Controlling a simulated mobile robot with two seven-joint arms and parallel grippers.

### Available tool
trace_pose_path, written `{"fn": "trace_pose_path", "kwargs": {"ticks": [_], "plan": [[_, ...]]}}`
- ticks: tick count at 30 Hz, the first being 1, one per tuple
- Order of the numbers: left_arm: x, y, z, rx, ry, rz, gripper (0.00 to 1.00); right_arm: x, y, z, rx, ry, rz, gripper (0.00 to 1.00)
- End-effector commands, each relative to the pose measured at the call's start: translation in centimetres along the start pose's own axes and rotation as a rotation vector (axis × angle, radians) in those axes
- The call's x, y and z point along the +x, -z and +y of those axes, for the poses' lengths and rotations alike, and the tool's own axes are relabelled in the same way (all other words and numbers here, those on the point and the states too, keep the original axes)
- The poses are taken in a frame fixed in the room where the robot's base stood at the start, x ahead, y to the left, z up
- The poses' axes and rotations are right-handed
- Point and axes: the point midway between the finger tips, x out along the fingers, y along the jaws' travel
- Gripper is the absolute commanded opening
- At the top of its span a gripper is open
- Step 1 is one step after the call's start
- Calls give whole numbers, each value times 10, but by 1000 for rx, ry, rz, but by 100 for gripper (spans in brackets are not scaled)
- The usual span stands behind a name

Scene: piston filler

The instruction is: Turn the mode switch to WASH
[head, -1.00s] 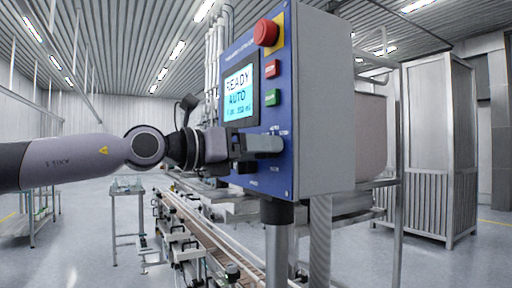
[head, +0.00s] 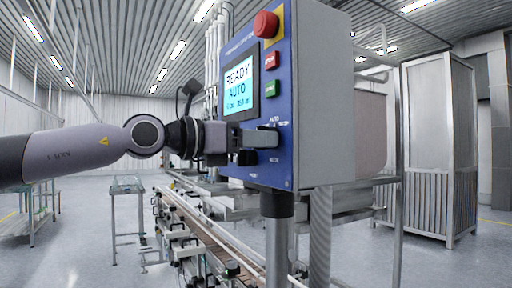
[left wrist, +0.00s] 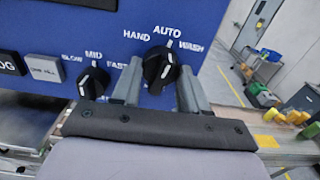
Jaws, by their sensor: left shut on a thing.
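The mode switch (left wrist: 160,68) is a black knob on the blue control panel (left wrist: 60,30), with HAND, AUTO and WASH printed around it. Its white mark leans a little to the right of upright, near AUTO. My left gripper (head: 264,138) is at the panel front in the head view. In the left wrist view its two grey fingers stand on either side of the mode switch, shut on it. The fingers hide part of the switch in the head view. The screen (head: 238,86) reads READY and AUTO. My right gripper is not in view.
A second black knob (left wrist: 93,82), marked SLOW, MID and FAST, sits close to the left finger. A red emergency button (head: 265,25), a red button (head: 271,60) and a green button (head: 271,89) are above my gripper. A conveyor (head: 195,225) runs below.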

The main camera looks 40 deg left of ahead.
Motion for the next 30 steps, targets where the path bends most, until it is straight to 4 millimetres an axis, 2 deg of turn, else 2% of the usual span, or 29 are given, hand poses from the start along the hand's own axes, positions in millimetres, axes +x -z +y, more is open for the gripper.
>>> {"fn": "trace_pose_path", "kwargs": {"ticks": [3, 15, 22, 30], "plan": [[0, 3, 1, 101, 0, -3, 13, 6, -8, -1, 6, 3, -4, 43], [0, 1, 2, 418, 0, -1, 13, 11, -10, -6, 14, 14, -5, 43], [0, 0, 2, 532, 0, 0, 13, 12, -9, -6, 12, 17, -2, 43], [0, -1, 2, 587, 0, -1, 13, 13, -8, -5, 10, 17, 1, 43]]}}
